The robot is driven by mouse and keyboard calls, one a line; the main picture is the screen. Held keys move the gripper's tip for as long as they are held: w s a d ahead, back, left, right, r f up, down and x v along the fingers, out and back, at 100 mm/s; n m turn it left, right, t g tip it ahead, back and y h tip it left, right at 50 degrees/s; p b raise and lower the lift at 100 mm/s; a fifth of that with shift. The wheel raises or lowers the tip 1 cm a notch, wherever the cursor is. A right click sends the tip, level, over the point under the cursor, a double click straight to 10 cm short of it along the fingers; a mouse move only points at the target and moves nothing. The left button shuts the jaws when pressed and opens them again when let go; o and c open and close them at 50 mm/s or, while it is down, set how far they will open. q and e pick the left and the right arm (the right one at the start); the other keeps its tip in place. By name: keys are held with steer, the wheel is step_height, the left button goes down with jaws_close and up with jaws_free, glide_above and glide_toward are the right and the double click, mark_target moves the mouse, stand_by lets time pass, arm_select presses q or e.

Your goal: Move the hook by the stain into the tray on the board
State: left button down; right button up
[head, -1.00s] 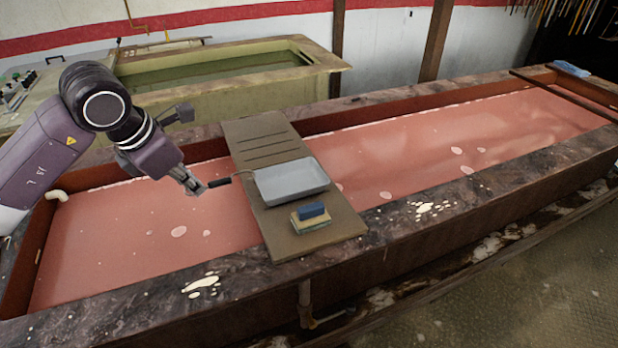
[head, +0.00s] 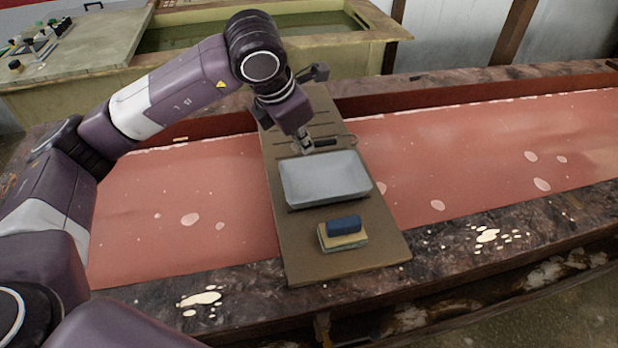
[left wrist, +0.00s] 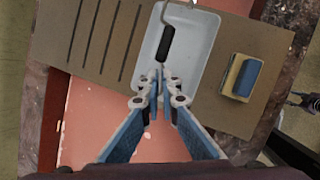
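The hook (head: 328,143), a dark handle with a thin bent wire at its far end, is held by the handle end in my left gripper (head: 304,145). In the left wrist view, the fingertips (left wrist: 159,77) close on the black handle (left wrist: 167,43). The grey tray (head: 322,190) lies on the brown board (head: 296,245); in the head view the hook appears just behind its back edge. In the left wrist view, the handle overlaps the tray (left wrist: 203,45); its height above it is hard to tell. My right gripper is out of view.
A blue block (head: 344,225) sits on a yellowish block (head: 343,241) in front of the tray. The board spans a trough of reddish liquid (head: 190,190). Pale stains (head: 200,298) mark the trough's stone rim (head: 250,285). Behind stands a second greenish tank (head: 380,50).

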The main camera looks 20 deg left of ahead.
arm_select(q)
steer(key=p, duration=0.2)
glide_above(308, 189)
steer(key=s, duration=0.2)
steer(key=f, duration=0.8)
steer(key=shift+w+a, duration=0.2)
steer(key=shift+w, duration=0.05)
step_height(308, 189, down, 4)
steer(key=shift+f, duration=0.25)
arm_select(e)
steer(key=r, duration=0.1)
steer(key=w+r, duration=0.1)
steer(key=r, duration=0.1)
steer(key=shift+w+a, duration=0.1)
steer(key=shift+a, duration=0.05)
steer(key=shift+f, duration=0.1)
arm_select(q)
steer(key=shift+f, duration=0.15)
steer(key=c, duration=2.4)
jaws_free()
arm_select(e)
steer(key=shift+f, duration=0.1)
